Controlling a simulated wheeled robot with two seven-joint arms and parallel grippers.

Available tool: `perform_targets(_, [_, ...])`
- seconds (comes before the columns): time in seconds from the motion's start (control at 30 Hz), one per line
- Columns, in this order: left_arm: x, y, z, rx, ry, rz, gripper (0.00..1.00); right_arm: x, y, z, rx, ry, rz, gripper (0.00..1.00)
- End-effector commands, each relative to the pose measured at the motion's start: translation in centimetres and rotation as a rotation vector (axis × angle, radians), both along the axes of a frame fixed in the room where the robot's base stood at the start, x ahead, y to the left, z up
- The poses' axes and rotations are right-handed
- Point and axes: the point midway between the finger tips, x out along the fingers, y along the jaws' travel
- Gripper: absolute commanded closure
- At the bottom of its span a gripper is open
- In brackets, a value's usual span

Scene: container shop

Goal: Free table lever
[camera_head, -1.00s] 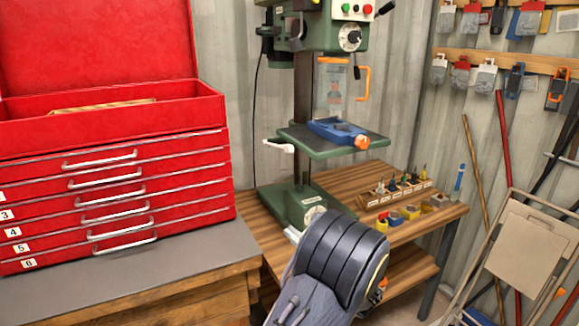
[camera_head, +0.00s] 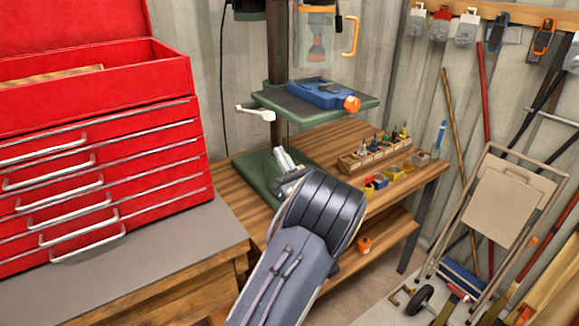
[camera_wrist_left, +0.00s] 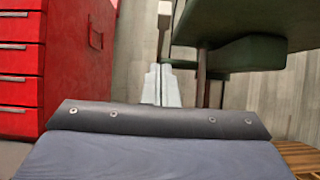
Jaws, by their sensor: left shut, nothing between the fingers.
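The drill press table (camera_head: 345,112) is a dark green plate on the column, with a blue vise (camera_head: 318,93) on it. A pale table lever (camera_head: 256,112) sticks out from the table's left side. My left gripper (camera_head: 283,157) is shut and empty, below the table and the lever and in front of the green base (camera_head: 255,180). It does not touch the lever in the head view. In the left wrist view the closed fingers (camera_wrist_left: 161,84) point forward, left of the table's green underside (camera_wrist_left: 245,22). My right gripper is not in view.
A red tool chest (camera_head: 100,165) stands on a grey-topped bench at left; it also shows in the left wrist view (camera_wrist_left: 60,60). A wooden bit rack (camera_head: 372,152) and small boxes sit right of the base. A folded cart (camera_head: 507,205) stands at right.

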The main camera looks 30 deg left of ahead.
Motion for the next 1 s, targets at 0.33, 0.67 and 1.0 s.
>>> perform_targets(0.33, [1.2,3.1,4.7,-0.002,-0.003,0.0,1.0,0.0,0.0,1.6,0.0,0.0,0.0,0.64])
perform_targets(0.67, [1.3,3.3,5.6,-0.001,0.0,0.0,1.0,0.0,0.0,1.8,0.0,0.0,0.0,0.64])
perform_targets(1.0, [1.3,3.3,6.6,-0.024,0.007,0.0,1.0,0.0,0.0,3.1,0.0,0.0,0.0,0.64])
